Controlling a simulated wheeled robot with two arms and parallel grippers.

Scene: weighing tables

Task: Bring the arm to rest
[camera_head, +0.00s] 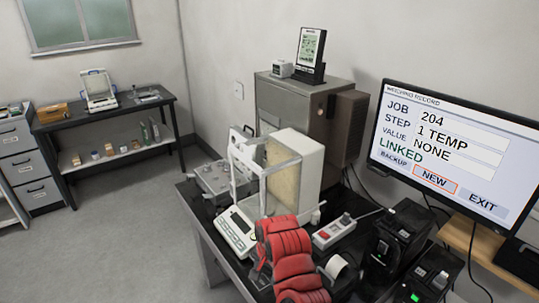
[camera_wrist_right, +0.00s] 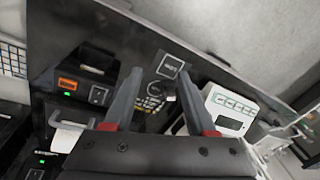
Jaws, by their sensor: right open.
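My right arm (camera_head: 287,255), with red segments, comes up from the bottom edge of the head view and stands over the front of the near black table. My right gripper (camera_wrist_right: 160,88) shows in the wrist view, its two grey fingers spread apart with nothing between them. In the head view the gripper is mostly hidden by the arm, beside the white balance. The fingers point over the dark tabletop, toward a small switch box (camera_wrist_right: 171,66). I cannot tell how high they are above it. My left gripper is not in either view.
The balance (camera_head: 238,230) with its glass draft shield stands left of the arm. The power strip (camera_head: 334,231) and black printers (camera_head: 398,235) stand to the right. A monitor (camera_head: 455,150) reads "LINKED". Another table (camera_head: 105,118) stands at the back left. Grey floor (camera_head: 110,240) is clear.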

